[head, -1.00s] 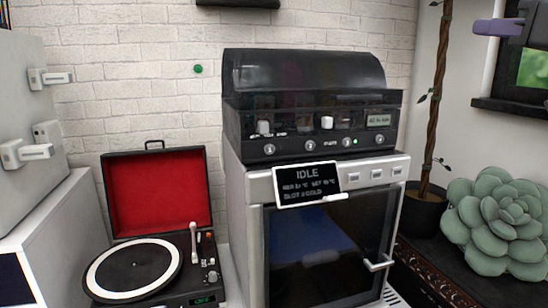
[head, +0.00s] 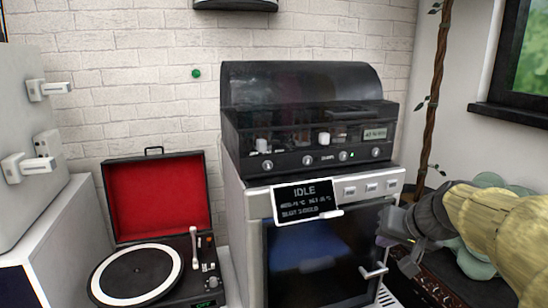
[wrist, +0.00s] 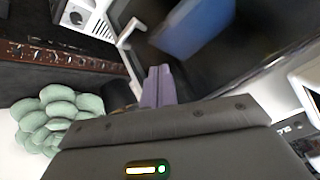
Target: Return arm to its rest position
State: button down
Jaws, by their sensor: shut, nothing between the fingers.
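My gripper (head: 388,241) is at the right of the head view, in front of the right side of the appliance with the dark glass door (head: 322,258). My arm reaches in from the right edge. In the wrist view my gripper's purple fingers (wrist: 158,86) are together with nothing between them. They appear close to the door's white handle (wrist: 131,33); I cannot tell whether they touch it. The handle also shows in the head view (head: 373,271). The door looks shut, and its display (head: 305,201) reads IDLE.
A record player (head: 140,272) with a red-lined lid stands at left, beside grey cabinets (head: 30,150). A green succulent (wrist: 52,118) sits near my gripper, partly hidden by my arm in the head view. A twisted plant trunk (head: 434,90) stands behind at right.

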jog(key=s+a+f+n+g+h+p, duration=0.1)
jog(key=s+a+f+n+g+p, duration=0.2)
jog(key=s+f, duration=0.45)
jog(key=s+a+f+g+h+p, duration=0.1)
jog(key=s+a+f+g, duration=0.1)
jog(key=s+a+f, duration=0.55)
notch_tip(320, 180, up, 36)
jog(key=w+d+p, duration=0.1)
jog(key=d+p, duration=0.1)
jog(key=p, duration=3.5)
jog(key=shift+w+r+p, duration=0.15)
jog(key=shift+w+p, duration=0.15)
jog(key=shift+w, duration=0.05)
jog(key=shift+d, duration=0.1)
